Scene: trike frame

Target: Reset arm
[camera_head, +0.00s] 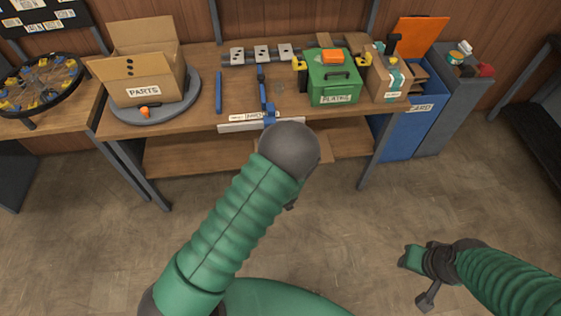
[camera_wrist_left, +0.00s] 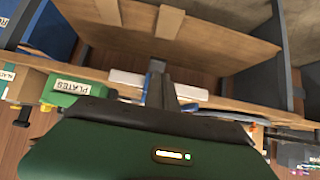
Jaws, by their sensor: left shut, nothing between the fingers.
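My left arm (camera_head: 235,225) reaches up from the bottom of the head view in a green ribbed sleeve, ending in a dark round joint in front of the workbench. Its gripper is mostly hidden behind that joint. In the left wrist view my left gripper (camera_wrist_left: 160,92) shows as narrow dark fingers, shut and empty, in front of the bench edge. My right arm (camera_head: 510,280) is at the lower right of the head view, over bare floor. My right gripper (camera_head: 428,298) is small and dark there; whether it is open is unclear.
The workbench (camera_head: 190,125) holds a PARTS box (camera_head: 145,85) on a grey turntable, a green PLATES case (camera_head: 333,80) and blue bars (camera_head: 218,92). A blue bin (camera_head: 405,130) stands at the right. A wheel (camera_head: 40,85) lies at the left. The floor in front is clear.

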